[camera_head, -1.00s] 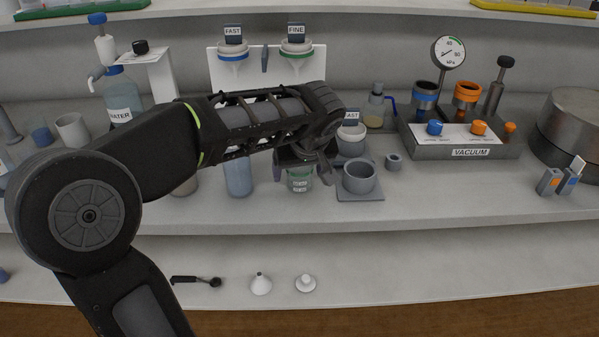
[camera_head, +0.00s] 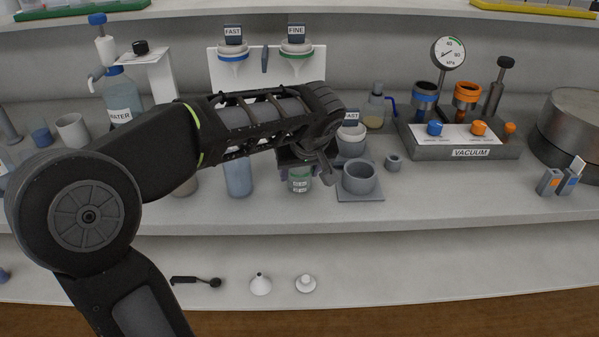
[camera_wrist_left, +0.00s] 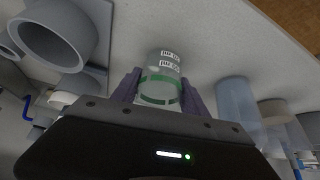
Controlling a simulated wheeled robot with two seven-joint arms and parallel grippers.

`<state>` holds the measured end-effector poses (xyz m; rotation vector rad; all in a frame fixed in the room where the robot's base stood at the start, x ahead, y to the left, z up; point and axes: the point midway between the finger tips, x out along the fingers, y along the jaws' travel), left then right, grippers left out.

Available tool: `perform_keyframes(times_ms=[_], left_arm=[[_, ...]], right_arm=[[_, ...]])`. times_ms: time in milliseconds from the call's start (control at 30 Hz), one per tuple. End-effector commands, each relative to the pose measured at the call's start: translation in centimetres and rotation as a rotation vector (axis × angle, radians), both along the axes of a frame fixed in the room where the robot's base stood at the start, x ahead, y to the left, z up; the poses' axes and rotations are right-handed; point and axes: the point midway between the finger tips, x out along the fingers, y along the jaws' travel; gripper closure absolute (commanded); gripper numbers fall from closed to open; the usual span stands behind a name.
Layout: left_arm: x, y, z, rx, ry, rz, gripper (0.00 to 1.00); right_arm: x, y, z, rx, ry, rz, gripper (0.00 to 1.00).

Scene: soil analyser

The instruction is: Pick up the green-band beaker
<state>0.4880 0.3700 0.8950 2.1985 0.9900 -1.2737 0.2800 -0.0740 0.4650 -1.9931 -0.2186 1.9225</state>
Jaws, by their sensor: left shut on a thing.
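The green-band beaker (camera_head: 300,180) is a small clear cup with a green band and white labels. It stands near the front of the bench in the head view, its top hidden by my arm. In the left wrist view the beaker (camera_wrist_left: 161,78) is between the two fingers of my left gripper (camera_wrist_left: 158,88), which is shut on it. In the head view the left gripper (camera_head: 302,168) reaches down over it from above, its fingers partly hidden. Whether the beaker's base touches the bench is hard to tell. My right gripper is not in view.
A blue-tinted beaker (camera_head: 238,178) stands close on the left. A grey cup (camera_head: 360,177) on a square base stands close on the right. The vacuum unit (camera_head: 462,140) is further right. A spoon, a funnel (camera_head: 260,284) and a white piece lie on the lower shelf.

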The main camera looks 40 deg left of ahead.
Motion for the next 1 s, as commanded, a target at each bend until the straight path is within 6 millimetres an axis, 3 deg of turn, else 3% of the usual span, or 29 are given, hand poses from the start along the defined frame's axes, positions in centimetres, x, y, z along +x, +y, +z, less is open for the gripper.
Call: perform_keyframes(times_ms=[333, 733, 1000], left_arm=[[0.0, 0.0, 0.0, 0.000, 0.000, 0.000, 0.90], [0.0, 0.0, 0.5, 0.000, -0.001, 0.000, 0.90], [0.1, 0.0, 3.1, 0.000, -0.004, 0.001, 0.90]], right_arm=[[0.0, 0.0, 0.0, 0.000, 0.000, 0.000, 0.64], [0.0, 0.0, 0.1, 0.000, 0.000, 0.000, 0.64], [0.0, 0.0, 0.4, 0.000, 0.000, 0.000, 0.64]])
